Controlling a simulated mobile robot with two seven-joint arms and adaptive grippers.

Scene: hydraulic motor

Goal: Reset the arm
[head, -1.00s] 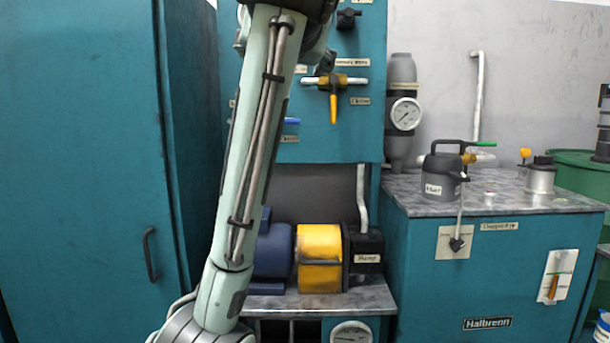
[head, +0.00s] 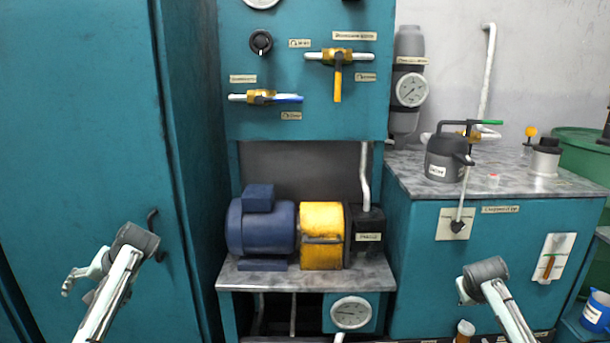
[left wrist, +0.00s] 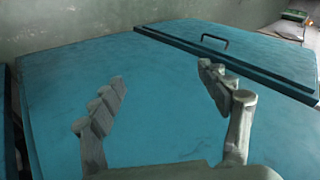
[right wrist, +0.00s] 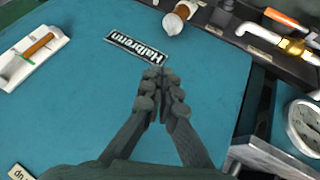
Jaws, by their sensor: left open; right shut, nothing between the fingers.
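My left gripper (left wrist: 162,76) is open and empty in the left wrist view, its fingers wide apart in front of a teal cabinet. In the head view the left gripper (head: 85,280) is low at the left, in front of the tall teal cabinet (head: 85,130). My right gripper (right wrist: 161,76) is shut and empty in the right wrist view, its fingertips together just below the Halbrenn plate (right wrist: 130,47). In the head view my right arm (head: 500,300) is low at the right, in front of the teal counter; its fingers are not clearly seen there.
A blue motor (head: 258,225) and yellow coupling housing (head: 321,235) stand on a shelf between the arms. Above is a valve panel (head: 305,75) with yellow and blue handles. A dark oil can (head: 446,158) stands on the right counter. A gauge (head: 350,313) is below the shelf.

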